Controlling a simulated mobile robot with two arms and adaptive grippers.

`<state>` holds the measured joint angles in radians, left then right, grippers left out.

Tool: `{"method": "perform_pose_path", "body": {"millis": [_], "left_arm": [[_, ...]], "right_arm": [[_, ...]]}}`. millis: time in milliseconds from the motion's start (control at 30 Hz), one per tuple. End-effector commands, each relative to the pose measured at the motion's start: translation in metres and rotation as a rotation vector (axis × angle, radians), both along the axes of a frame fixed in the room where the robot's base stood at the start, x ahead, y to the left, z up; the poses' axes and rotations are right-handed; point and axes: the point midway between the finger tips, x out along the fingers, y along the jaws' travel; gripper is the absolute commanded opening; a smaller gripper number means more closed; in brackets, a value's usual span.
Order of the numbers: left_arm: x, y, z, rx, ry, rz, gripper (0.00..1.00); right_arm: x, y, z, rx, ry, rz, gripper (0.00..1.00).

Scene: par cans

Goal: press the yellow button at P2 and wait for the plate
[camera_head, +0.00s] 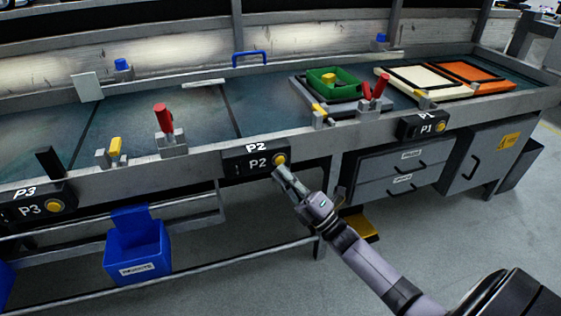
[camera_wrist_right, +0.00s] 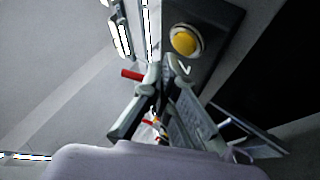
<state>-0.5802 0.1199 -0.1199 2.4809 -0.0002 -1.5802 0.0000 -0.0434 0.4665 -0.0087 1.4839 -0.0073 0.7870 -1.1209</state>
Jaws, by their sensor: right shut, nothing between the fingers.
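The P2 box (camera_head: 250,162) is a black unit on the front edge of the bench, with a round yellow button (camera_head: 280,160) at its right end. My right gripper (camera_head: 279,170) is shut and empty, its tips just below and in front of that button. I cannot tell in the head view whether they touch. In the right wrist view the yellow button (camera_wrist_right: 184,41) is uncovered, beyond the fingertips (camera_wrist_right: 165,66) and slightly to their right. No plate shows on the dark bench surface behind P2. My left gripper is not in view.
Similar boxes P3 (camera_head: 38,203) and P1 (camera_head: 423,127) sit left and right on the bench edge. A red-handled clamp (camera_head: 165,122) stands behind the edge. A green tray (camera_head: 334,80) is farther right. A blue bin (camera_head: 138,247) hangs below.

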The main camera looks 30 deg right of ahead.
Motion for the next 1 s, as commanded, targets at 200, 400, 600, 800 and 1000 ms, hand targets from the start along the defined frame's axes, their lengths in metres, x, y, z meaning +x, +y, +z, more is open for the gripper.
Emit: {"method": "perform_pose_path", "body": {"millis": [200, 400, 600, 800, 1000], "left_arm": [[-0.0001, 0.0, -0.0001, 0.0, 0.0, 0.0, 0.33], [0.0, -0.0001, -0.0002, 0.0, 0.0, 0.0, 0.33], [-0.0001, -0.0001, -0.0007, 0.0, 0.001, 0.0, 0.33], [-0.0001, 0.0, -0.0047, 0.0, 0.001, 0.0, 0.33], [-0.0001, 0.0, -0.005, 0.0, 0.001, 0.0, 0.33]], "right_arm": [[-0.0001, 0.0001, -0.0001, 0.0, 0.0, 0.0, 0.0], [-0.0001, 0.0001, -0.0001, 0.0, 0.0, 0.0, 0.0], [0.0003, 0.0, -0.0003, 0.0, 0.0, 0.0, 0.0], [0.0063, -0.0015, -0.0004, 0.0, -0.001, -0.001, 0.0], [0.0083, -0.0019, 0.0003, 0.0, 0.0, 0.0, 0.0]]}}
